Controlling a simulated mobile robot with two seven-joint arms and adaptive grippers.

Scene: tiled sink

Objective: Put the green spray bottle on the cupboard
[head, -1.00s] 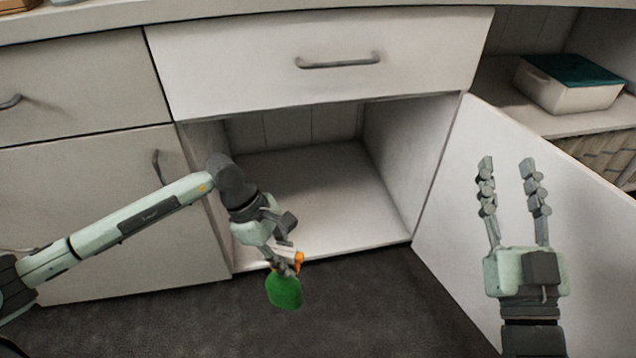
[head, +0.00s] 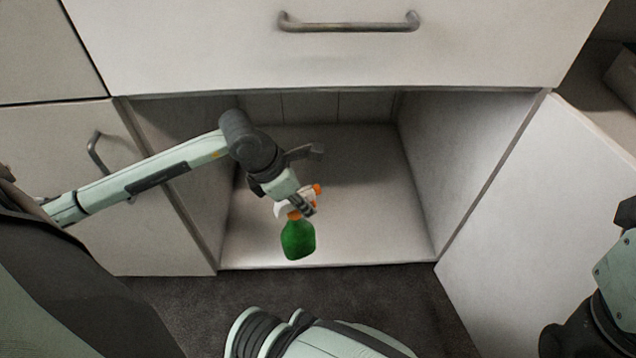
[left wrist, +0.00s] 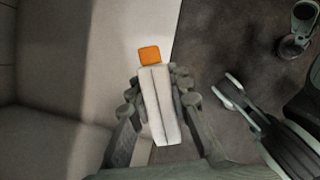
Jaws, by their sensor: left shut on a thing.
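The green spray bottle (head: 298,240) has a white and orange spray head and hangs upright in the head view, at the front opening of the cupboard. My left gripper (head: 299,207) is shut on its spray head. In the left wrist view the white spray head (left wrist: 157,105) with its orange nozzle sits between the fingers; the green body is hidden there. The cupboard (head: 330,230) is open, and its pale floor is bare. My right arm (head: 618,285) shows at the right edge; its fingers are out of frame.
The open cupboard door (head: 545,225) stands out to the right. A closed drawer with a metal handle (head: 348,24) is above the opening. A closed cabinet door (head: 60,190) is at the left. Dark carpet (head: 400,300) lies in front.

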